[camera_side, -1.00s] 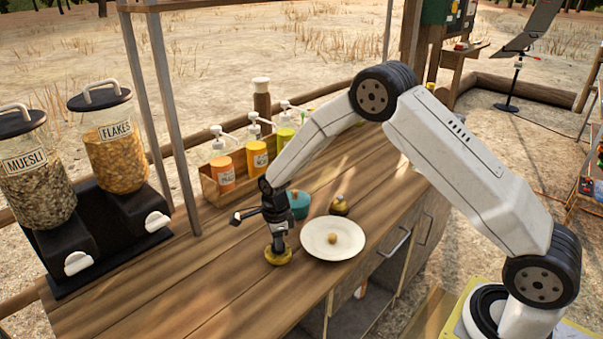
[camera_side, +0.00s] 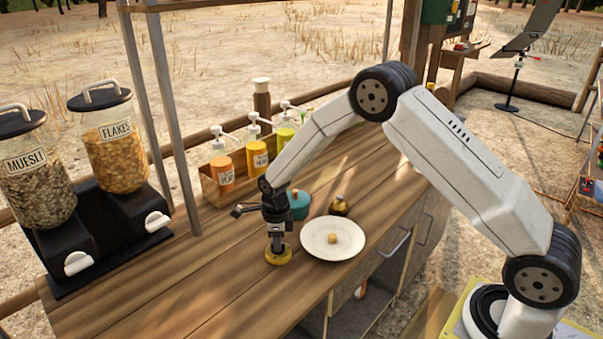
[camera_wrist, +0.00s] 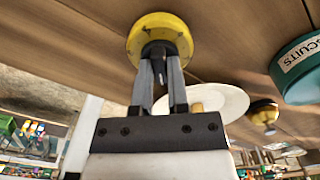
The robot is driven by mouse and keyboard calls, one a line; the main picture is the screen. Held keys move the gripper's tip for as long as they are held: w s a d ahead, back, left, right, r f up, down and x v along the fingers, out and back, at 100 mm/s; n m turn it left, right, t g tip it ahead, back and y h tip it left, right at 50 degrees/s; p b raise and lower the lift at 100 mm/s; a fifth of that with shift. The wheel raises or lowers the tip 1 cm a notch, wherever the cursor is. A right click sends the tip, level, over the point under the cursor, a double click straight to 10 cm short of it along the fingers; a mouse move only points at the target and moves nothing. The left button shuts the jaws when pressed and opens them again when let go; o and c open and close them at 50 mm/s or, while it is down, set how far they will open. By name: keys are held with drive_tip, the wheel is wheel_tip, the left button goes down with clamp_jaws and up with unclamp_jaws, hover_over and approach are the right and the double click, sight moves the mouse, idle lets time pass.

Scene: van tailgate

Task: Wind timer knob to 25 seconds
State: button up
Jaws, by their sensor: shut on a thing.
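The timer is a round yellow disc (camera_side: 279,257) lying on the wooden counter, left of the white plate. In the wrist view the yellow timer (camera_wrist: 160,36) shows with a dark knob (camera_wrist: 155,50) at its middle. My gripper (camera_side: 277,243) points straight down over the timer. In the wrist view my gripper (camera_wrist: 160,68) has its two fingers shut on the dark knob. The timer's scale marks are too small to read, so its setting cannot be told.
A white plate (camera_side: 318,252) with a small round tan item stands right of the timer. Behind are a teal tin (camera_side: 299,205), a small dark and yellow item (camera_side: 339,206) and pump bottles in a wooden box. Cereal dispensers (camera_side: 112,150) stand at left. The front left counter is clear.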

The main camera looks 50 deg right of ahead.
drive_tip(key=shift+m, duration=0.8)
drive_tip(key=shift+m, duration=0.6)
drive_tip(key=o, duration=0.4)
drive_tip(key=shift+o, duration=0.2)
drive_tip(key=shift+r, duration=0.1)
drive_tip(key=shift+r, duration=3.4)
